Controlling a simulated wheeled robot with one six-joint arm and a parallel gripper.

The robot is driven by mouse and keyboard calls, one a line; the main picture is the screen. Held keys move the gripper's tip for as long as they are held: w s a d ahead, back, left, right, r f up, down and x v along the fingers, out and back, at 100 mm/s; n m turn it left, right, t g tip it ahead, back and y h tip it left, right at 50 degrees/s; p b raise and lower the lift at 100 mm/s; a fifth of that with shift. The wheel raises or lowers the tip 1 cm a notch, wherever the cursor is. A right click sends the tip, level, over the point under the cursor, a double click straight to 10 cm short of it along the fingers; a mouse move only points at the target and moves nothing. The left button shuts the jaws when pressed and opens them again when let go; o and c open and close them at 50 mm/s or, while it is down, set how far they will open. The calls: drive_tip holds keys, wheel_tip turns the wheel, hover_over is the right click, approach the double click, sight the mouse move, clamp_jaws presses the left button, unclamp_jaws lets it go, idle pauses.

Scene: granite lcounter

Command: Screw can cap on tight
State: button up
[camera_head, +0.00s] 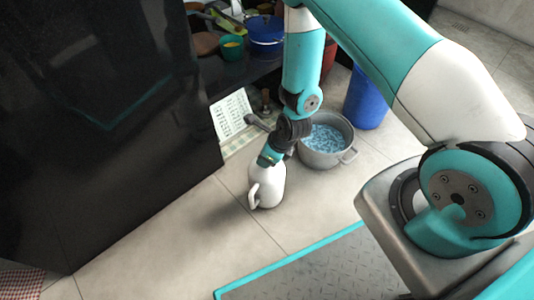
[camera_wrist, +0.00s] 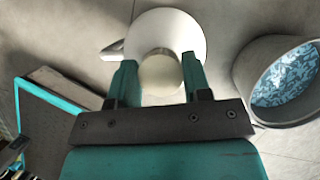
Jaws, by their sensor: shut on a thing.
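A white can (camera_head: 268,188) with a side handle stands upright on the tiled floor in the head view. In the wrist view the can (camera_wrist: 183,32) is seen from above, its handle pointing left. A pale round cap (camera_wrist: 160,75) sits at the top middle of the can. My gripper (camera_wrist: 157,75) is shut on the cap, with one teal finger on each side. In the head view my gripper (camera_head: 268,158) comes down onto the can's top and hides the cap. How tightly the cap sits cannot be told.
A grey metal pot (camera_head: 322,160) with blue patterned content stands close to the right of the can. A blue bin (camera_head: 366,98) is behind it. A dark cabinet (camera_head: 100,120) stands at the left. The floor in front of the can is clear.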

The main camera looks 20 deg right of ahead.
drive_tip(key=shift+r+m+h+p, duration=0.15)
drive_tip(key=shift+m+h+p, duration=0.15)
drive_tip(key=shift+m+p, duration=0.45)
drive_tip(key=shift+f+m+t+h, duration=0.2)
drive_tip(key=shift+m+t+h, duration=0.15)
drive_tip(key=shift+m, duration=0.5)
drive_tip(key=o, duration=0.7)
